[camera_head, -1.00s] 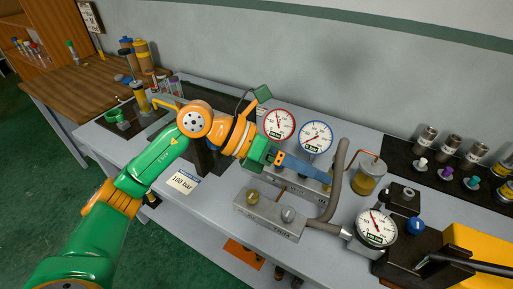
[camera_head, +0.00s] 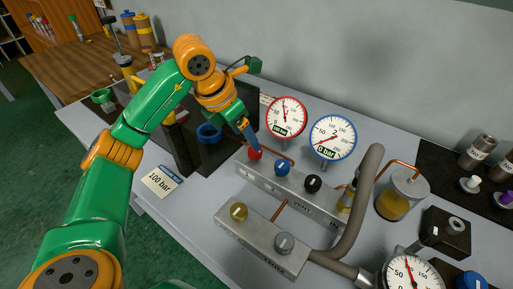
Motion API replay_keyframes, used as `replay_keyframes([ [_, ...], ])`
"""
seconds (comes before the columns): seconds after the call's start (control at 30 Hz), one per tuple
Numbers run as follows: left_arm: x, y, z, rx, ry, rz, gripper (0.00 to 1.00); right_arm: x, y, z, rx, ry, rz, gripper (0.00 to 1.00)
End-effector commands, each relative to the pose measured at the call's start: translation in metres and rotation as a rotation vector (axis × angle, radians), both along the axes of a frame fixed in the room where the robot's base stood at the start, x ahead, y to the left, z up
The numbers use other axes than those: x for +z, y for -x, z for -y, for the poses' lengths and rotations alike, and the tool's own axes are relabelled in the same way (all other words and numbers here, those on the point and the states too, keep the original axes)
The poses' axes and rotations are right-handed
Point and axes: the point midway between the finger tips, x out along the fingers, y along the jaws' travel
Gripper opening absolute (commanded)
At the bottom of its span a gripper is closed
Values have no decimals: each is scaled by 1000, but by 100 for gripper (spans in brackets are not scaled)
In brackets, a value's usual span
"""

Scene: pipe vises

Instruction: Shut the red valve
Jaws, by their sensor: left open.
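The red valve (camera_head: 255,155) is a small red knob at the left end of the rear metal valve block (camera_head: 272,187). My left gripper (camera_head: 250,143), green with blue fingers, comes down from the upper left, its tips right at the red knob and partly covering it. It is open; I cannot tell whether the fingers touch the knob. A blue knob (camera_head: 282,168) and a black knob (camera_head: 313,183) sit to the right on the same block. My right gripper is not in view.
A red-rimmed gauge (camera_head: 287,117) and a blue-rimmed gauge (camera_head: 333,137) stand behind the block. A front block (camera_head: 262,240) carries a yellow and a grey knob. A thick grey hose (camera_head: 358,200) rises on the right. A "100 bar" card (camera_head: 162,181) lies at left.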

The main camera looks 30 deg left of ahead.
Motion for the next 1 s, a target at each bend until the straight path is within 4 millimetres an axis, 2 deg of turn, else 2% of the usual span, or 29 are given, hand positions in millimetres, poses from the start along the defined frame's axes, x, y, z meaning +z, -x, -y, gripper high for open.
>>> replay_keyframes([
  [0.2, -38, -14, 7, -2, 1, -6, 74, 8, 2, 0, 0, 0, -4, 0],
  [0.3, -49, -19, 9, -2, 1, -4, 74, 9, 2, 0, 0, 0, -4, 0],
  [0.57, -54, -21, 9, -2, 0, 0, 74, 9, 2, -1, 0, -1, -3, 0],
  [0.67, -54, -21, 9, -2, 0, 0, 52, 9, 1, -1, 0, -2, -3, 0],
  [0.8, -54, -21, 9, -2, 0, 0, 14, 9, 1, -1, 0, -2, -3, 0],
  [0.87, -54, -21, 9, -2, 0, 0, 0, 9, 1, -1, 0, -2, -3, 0],
  [1.0, -54, -21, 9, -4, 0, 0, 0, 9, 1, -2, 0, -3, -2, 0],
])
